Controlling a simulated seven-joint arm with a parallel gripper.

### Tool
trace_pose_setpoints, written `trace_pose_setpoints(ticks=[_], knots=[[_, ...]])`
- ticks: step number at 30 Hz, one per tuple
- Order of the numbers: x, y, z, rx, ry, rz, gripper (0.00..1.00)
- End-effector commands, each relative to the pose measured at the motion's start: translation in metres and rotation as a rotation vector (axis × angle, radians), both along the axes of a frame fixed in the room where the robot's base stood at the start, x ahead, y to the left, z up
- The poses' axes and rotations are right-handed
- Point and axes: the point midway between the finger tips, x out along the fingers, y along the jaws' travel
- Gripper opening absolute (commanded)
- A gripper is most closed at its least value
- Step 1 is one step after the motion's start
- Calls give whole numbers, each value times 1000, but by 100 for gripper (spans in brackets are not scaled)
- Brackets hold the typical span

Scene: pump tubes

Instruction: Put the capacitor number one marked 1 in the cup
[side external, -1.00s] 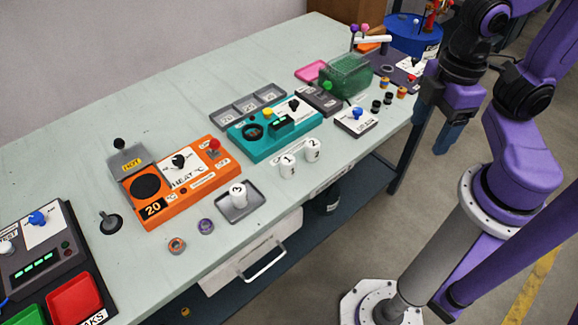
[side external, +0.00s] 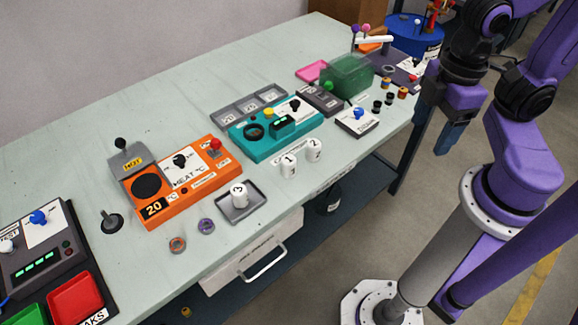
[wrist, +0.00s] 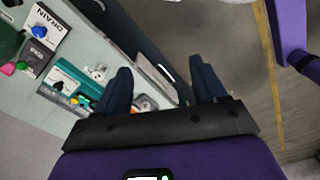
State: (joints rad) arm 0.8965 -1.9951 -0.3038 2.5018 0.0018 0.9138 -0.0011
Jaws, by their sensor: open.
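The white capacitor marked 1 (side external: 289,165) stands upright on the table near its front edge, in front of the teal device. A similar white capacitor marked 2 (side external: 314,150) stands just to its right. I cannot tell for sure which thing is the cup. My gripper (side external: 452,137) hangs beyond the table's front right edge, far to the right of capacitor 1. In the wrist view my gripper (wrist: 160,67) has its two blue fingers wide apart with nothing between them. Small white shapes beside the left finger may be the capacitors.
A capacitor marked 3 (side external: 239,195) stands in a grey tray (side external: 257,197). An orange heater (side external: 190,181), a teal device (side external: 264,146) and a green box (side external: 348,77) stand behind. Two small rings lie at the front left. The table before capacitors 1 and 2 is clear.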

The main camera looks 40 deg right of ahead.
Motion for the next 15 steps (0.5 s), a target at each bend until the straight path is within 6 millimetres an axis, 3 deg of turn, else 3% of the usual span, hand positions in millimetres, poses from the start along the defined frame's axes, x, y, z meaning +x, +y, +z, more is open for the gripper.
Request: trace_pose_setpoints(ticks=[5, 15], knots=[[17, 12, -1, -5, 0, 42, 71], [106, 60, -17, -19, -1, 278, 71]])
